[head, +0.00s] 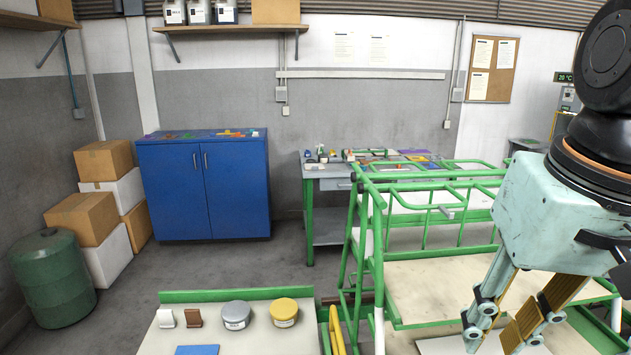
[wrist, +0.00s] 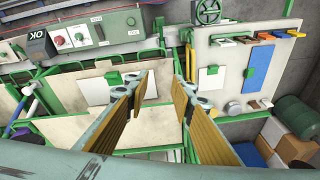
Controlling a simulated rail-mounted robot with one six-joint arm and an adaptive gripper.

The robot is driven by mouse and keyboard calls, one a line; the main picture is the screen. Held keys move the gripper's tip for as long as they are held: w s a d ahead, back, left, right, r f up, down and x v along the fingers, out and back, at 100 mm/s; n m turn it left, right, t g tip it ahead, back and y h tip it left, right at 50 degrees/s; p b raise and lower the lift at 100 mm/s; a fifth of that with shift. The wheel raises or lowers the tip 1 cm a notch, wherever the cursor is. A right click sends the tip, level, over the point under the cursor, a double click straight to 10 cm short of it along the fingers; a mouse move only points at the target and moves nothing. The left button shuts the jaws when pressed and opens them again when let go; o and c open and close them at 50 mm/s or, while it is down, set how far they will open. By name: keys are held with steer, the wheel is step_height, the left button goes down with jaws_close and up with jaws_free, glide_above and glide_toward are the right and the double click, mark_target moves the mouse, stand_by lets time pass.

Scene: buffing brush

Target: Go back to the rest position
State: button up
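My gripper (head: 497,338) is at the lower right of the head view, over the green-framed cart (head: 440,282) with pale shelves. Its two fingers have ribbed brown pads. In the wrist view, my gripper (wrist: 160,88) has its fingers apart with nothing between them. Pale cart panels (wrist: 150,128) show below and between the fingers. No held object shows in either view.
A pale worktable (head: 240,342) holds a grey tin (head: 236,315), a yellow tin (head: 284,312) and a blue pad (head: 197,350). A blue cabinet (head: 203,188) stands behind. A control box (wrist: 90,38) is at the wrist view's upper left. Floor between cabinet and worktable is clear.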

steer(key=s+a+r+n+t, duration=0.1)
steer(key=s+a+n, duration=0.1)
steer(key=s, duration=0.4)
steer(key=shift+s+r+p, duration=0.15)
steer(key=shift+s+p, duration=0.2)
steer(key=shift+p, duration=0.05)
